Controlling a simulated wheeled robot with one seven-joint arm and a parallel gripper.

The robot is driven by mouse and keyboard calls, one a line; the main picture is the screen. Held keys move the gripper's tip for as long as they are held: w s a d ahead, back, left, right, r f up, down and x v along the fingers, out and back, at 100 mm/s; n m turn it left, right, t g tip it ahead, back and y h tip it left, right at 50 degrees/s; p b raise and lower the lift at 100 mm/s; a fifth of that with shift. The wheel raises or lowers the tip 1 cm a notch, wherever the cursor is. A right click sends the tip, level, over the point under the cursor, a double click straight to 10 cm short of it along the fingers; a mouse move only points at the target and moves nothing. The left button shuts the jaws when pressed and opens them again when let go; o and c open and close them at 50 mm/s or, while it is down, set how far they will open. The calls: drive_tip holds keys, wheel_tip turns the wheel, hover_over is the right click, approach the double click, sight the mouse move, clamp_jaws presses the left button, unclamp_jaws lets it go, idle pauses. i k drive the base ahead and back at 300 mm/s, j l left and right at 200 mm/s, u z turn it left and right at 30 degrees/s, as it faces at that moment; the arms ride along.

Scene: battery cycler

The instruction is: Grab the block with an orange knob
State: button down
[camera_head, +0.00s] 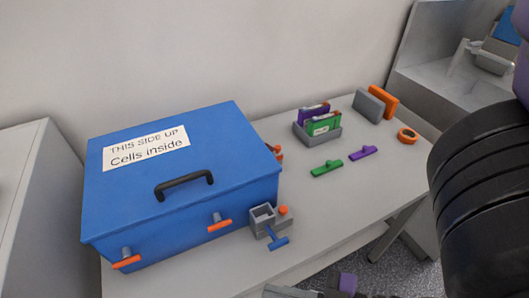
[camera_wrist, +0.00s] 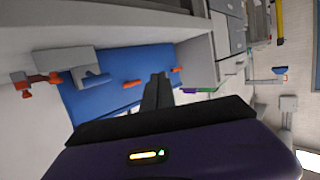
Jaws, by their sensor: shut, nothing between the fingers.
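The grey block (camera_head: 263,221) with an orange knob (camera_head: 283,211) on top and a blue lever (camera_head: 278,243) stands on the table against the front right corner of the blue box. In the wrist view, a grey block (camera_wrist: 65,58) with a red-orange part (camera_wrist: 38,79) shows at left beside the blue box. My gripper (camera_wrist: 157,80) shows in the wrist view with its dark fingers together, empty, in front of the box and to the right of the block. The fingertips appear apart from the block.
The blue box (camera_head: 140,195) has a black handle and orange latches. Table between is clear.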

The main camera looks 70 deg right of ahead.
sight(279, 154)
drive_tip(key=k+l+z, duration=0.15)
drive_tip(key=k+z, duration=0.25)
drive_tip(key=k, duration=0.25)
drive_tip(key=z, duration=2.05)
drive_tip(key=k+j+z, duration=0.2)
drive_tip(key=j, duration=0.2)
drive_tip(key=k+j+z, duration=0.15)
drive_tip(key=j, duration=0.25)
drive_tip(key=k+j+z, duration=0.2)
drive_tip(key=j, duration=0.2)
drive_tip(key=k+j+z, duration=0.15)
drive_tip(key=j, duration=0.2)
drive_tip(key=k+j, duration=0.4)
drive_tip(key=j, duration=0.2)
